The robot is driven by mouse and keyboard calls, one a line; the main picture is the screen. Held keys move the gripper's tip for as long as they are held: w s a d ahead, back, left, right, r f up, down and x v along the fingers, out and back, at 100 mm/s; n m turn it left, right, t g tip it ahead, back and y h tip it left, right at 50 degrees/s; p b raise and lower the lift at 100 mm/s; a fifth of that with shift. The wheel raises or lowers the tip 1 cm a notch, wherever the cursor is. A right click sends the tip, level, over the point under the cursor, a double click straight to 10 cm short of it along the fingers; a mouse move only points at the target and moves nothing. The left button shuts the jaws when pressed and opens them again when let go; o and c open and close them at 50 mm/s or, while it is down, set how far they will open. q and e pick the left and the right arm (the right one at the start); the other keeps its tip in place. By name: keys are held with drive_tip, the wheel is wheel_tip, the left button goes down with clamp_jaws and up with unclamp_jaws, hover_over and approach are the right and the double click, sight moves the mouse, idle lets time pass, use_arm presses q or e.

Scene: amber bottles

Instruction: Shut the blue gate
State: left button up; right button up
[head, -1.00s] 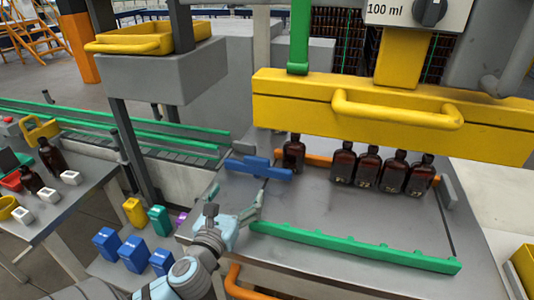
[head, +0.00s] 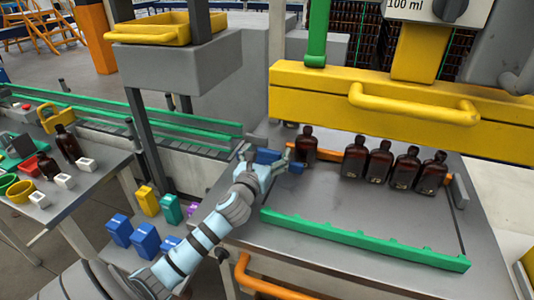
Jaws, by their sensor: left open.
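The blue gate (head: 296,167) is a low blue bar on the grey metal table, at the left of the row of amber bottles (head: 380,160). One bottle (head: 306,145) stands apart, close to the gate's right end. My left gripper (head: 265,157) is open at the gate and hides much of it. Its fingers reach toward the bar from the front; I cannot tell whether they touch it. My right gripper is not in view.
A green rail (head: 360,240) runs along the table's front. A yellow beam with a handle (head: 415,103) hangs above the bottles. Coloured boxes (head: 146,240) sit low at the left, beneath my left arm. The table's middle is clear.

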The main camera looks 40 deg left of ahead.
use_arm(q)
drive_tip(key=c, duration=1.7)
